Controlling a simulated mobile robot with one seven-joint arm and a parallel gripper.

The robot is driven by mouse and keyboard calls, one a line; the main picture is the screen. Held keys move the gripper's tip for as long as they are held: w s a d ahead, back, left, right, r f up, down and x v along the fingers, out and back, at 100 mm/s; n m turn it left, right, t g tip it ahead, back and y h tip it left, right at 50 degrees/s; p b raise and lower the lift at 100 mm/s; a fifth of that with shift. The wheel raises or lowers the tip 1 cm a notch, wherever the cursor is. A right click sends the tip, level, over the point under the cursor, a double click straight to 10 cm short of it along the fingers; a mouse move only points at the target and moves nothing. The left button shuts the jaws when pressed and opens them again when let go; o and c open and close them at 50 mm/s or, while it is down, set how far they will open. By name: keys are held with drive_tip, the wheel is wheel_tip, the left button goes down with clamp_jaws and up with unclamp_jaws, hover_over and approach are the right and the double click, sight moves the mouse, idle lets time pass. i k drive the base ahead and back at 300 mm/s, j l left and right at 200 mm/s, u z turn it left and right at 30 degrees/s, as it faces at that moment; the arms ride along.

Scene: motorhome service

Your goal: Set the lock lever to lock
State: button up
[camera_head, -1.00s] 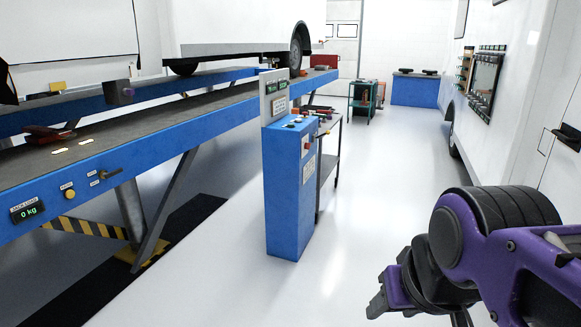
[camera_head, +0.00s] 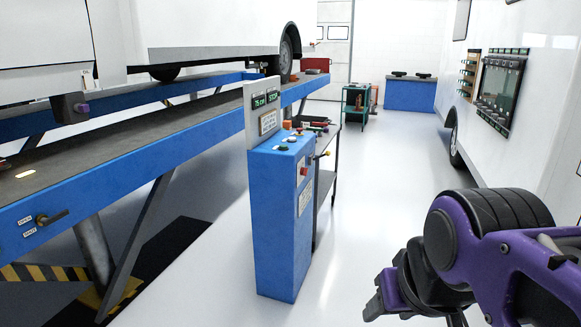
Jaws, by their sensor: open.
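A blue control pedestal (camera_head: 277,225) stands ahead in the middle, with buttons on its sloped top. I cannot read a lock marking at either lever. My gripper (camera_head: 372,302), on the purple and black arm at lower right, is open and empty, apart from the pedestal and both levers. Its fingers show only partly.
The lift runway (camera_head: 100,150) carries a white vehicle. A tool table (camera_head: 328,185) stands just behind the pedestal. A white motorhome (camera_head: 535,125) with a dark panel (camera_head: 499,92) lines the right. A green cart (camera_head: 357,102) and blue cabinet (camera_head: 411,95) are farther back. Floor between is clear.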

sight(328, 154)
drive_tip(key=i+j+z, duration=0.2)
drive_tip(key=i, duration=0.85)
drive_tip(key=i+l+u, duration=0.1)
drive_tip(key=i, duration=0.4)
drive_tip(key=i+l, duration=0.15)
drive_tip(key=i, duration=0.35)
drive_tip(key=i+l+u, duration=0.1)
drive_tip(key=i, duration=0.35)
drive_tip(key=i+l, duration=0.15)
drive_tip(key=i, duration=0.35)
drive_tip(key=k+j+u, duration=0.2)
drive_tip(key=j, duration=0.2)
drive_tip(key=i+l+z, duration=0.15)
drive_tip(key=l, duration=0.25)
drive_tip(key=i, duration=0.05)
